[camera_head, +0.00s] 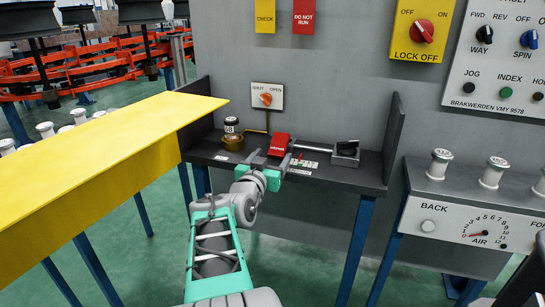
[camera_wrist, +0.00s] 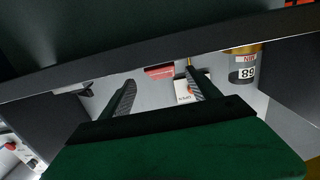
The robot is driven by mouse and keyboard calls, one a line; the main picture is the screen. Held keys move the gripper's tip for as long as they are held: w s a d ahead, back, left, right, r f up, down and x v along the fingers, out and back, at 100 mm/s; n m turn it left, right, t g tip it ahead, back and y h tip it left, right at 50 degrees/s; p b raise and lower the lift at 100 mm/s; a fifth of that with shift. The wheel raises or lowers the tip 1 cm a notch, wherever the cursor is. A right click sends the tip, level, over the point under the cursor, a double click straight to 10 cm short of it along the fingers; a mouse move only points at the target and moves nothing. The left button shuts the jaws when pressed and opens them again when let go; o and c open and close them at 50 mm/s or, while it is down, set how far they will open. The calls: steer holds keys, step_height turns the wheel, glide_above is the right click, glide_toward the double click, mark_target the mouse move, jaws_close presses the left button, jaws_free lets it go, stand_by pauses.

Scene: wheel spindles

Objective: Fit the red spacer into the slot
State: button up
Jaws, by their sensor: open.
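A red piece with small white lettering, which looks like the red spacer (camera_head: 279,142), sits on the dark shelf (camera_head: 225,158) at its middle. My gripper (camera_head: 270,158) is at the shelf's front edge, just before the red piece, with its fingers apart. In the wrist view, the fingers of my gripper (camera_wrist: 160,76) are open with nothing held between them. The red piece (camera_wrist: 160,71) shows beyond the fingertips, partly cut off by the shelf edge. A rod runs right from near it to a dark clamp-like block (camera_head: 346,149). I cannot make out the slot.
A labelled cylinder on a brass base (camera_head: 231,131) stands at the shelf's left. An orange SHUT/OPEN knob (camera_head: 266,98) is on the wall behind. Upright side plates (camera_head: 393,138) bound the shelf. A yellow panel (camera_head: 110,150) juts in at left, near my arm.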

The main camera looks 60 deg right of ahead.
mark_target(278, 144)
steer(key=d, duration=0.4)
steer(key=w+d+b, duration=0.1)
steer(key=d, duration=0.1)
steer(key=shift+d+r, duration=0.1)
steer(key=shift+r, duration=0.2)
steer(key=shift+c, duration=0.5)
jaws_close()
steer(key=shift+r, duration=0.1)
